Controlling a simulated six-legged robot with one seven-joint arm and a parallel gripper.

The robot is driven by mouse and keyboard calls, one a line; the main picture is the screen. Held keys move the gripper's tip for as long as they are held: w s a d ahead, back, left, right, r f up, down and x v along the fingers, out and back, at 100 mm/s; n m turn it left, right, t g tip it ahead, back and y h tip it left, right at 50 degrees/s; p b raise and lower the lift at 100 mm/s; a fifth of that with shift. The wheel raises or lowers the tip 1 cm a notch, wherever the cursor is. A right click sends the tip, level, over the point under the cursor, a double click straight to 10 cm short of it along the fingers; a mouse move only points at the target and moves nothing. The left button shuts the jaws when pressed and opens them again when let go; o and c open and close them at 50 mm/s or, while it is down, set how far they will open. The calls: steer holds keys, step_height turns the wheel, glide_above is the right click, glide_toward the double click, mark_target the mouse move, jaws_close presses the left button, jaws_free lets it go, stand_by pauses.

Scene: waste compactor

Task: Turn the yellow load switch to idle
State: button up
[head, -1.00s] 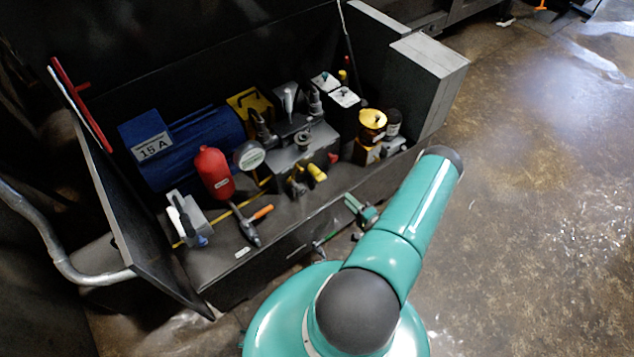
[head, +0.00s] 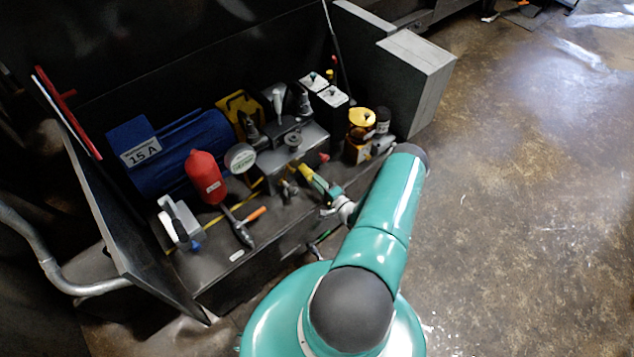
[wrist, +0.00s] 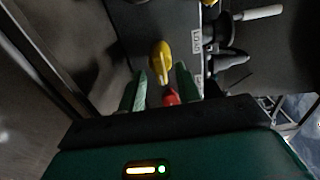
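The yellow load switch (wrist: 160,53) is a knob with a narrow handle on a dark box front in the wrist view, ahead of my fingers. Its handle points down toward the gap between the fingertips. My gripper (wrist: 160,77) is open, with one green finger on each side of that gap; I cannot tell whether either touches the handle. A red knob (wrist: 170,97) shows between the fingers, close to the right one. In the head view my gripper (head: 316,181) is at the front of the grey box, partly covering the yellow switch (head: 305,170).
A red bottle (head: 206,178), a round gauge (head: 240,157) and a blue motor (head: 180,150) stand left of the switch box. A yellow-topped button post (head: 361,118) stands to the right. A hammer-like tool (head: 240,228) lies in front. Open floor is at right.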

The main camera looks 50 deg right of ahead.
steer(key=shift+w+d, duration=0.1)
steer(key=shift+w, duration=0.35)
jaws_close()
